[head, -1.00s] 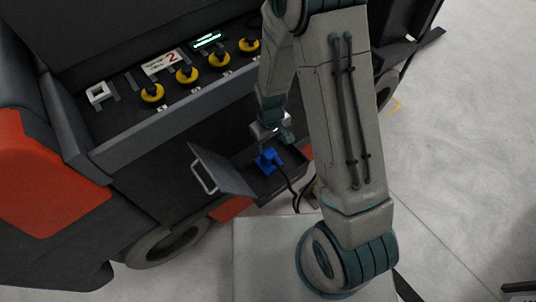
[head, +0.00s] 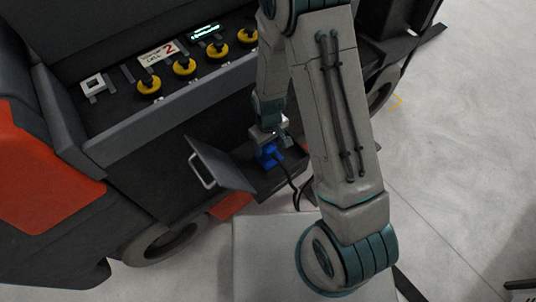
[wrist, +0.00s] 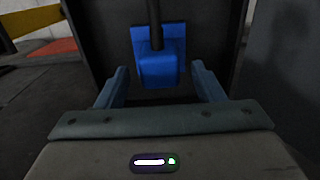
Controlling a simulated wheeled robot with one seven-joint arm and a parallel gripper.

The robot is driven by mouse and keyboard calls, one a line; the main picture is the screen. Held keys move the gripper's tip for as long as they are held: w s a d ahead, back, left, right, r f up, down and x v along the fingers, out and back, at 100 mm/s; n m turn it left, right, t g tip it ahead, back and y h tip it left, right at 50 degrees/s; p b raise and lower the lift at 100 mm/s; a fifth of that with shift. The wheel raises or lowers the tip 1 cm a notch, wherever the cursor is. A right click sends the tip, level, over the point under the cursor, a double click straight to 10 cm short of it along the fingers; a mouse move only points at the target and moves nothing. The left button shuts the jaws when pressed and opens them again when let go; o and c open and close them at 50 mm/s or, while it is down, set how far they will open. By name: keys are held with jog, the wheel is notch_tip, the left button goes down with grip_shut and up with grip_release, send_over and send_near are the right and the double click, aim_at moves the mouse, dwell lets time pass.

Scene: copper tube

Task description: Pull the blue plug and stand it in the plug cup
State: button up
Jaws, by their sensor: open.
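The blue plug (head: 267,155) sits in the small open compartment low on the machine's side, with a black cable running from it. In the wrist view the blue plug (wrist: 158,68) is upright ahead of my gripper, against a blue backing plate, with the cable in front of its upper part. My gripper (head: 272,138) is at the plug in the head view. In the wrist view my gripper (wrist: 160,88) is open, one finger on each side of the plug's lower end, with gaps visible. I cannot make out a plug cup for certain.
The compartment's flap (head: 220,170) with a handle hangs open to the left. Above is a tray with several yellow knobs (head: 185,67), a label card (head: 158,52), a lit display (head: 204,32) and a white square holder (head: 93,86). Open floor (head: 460,150) lies to the right.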

jog(key=shift+f+b, duration=1.8)
jog(key=shift+f, duration=0.65)
jog(key=shift+b, duration=0.3)
jog(key=c, duration=1.3)
jog(key=shift+r+p, duration=1.9)
jog(key=shift+r, duration=1.15)
jog(key=shift+w+d, duration=0.1)
